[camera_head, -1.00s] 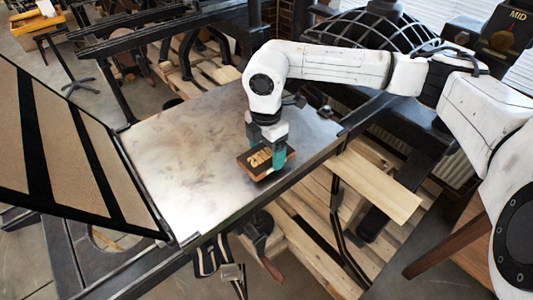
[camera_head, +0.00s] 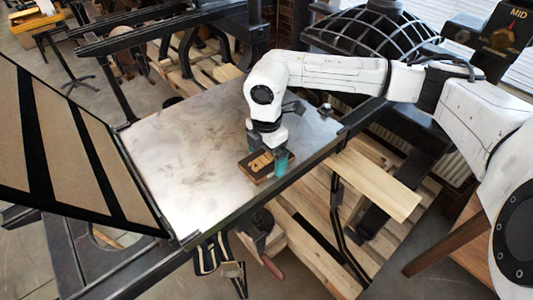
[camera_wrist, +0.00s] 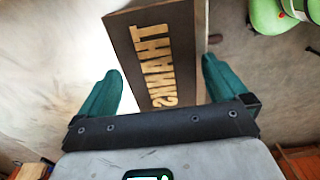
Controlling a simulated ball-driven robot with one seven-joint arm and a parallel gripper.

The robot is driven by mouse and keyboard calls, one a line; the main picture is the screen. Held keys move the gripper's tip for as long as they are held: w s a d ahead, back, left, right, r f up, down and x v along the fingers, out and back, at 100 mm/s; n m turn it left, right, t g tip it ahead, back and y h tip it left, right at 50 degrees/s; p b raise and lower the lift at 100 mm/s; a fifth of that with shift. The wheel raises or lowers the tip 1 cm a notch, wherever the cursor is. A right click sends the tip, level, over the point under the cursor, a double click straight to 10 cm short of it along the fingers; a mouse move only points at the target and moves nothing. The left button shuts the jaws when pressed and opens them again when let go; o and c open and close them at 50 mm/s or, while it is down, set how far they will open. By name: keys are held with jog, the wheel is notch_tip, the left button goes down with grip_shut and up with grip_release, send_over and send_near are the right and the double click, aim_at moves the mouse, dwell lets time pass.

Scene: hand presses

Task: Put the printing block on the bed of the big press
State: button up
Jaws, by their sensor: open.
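The printing block (camera_head: 254,170) is a dark wooden block with raised pale mirrored letters. It lies flat on the bed (camera_head: 180,170) of the big press, a worn bright metal plate, near its front right edge. The block (camera_wrist: 154,60) also shows between the teal fingers in the wrist view, set at a slant to them. My gripper (camera_head: 268,164) is open around the block, low over the bed. In the wrist view, a gap shows beside the left finger; the right finger is close to the block's side. My gripper hides part of the block in the head view.
A tan panelled hinged frame (camera_head: 75,150) stands open at the bed's left edge. Wooden slats (camera_head: 375,183) lie below the bed at the right. Black press bars (camera_head: 140,35) stand behind. Most of the bed's left and middle is clear.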

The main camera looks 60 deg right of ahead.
aim_at(266, 159)
notch_tip(266, 159, up, 12)
jog(key=b, duration=0.1)
jog(key=shift+b, duration=0.3)
jog(key=shift+a+r, duration=0.1)
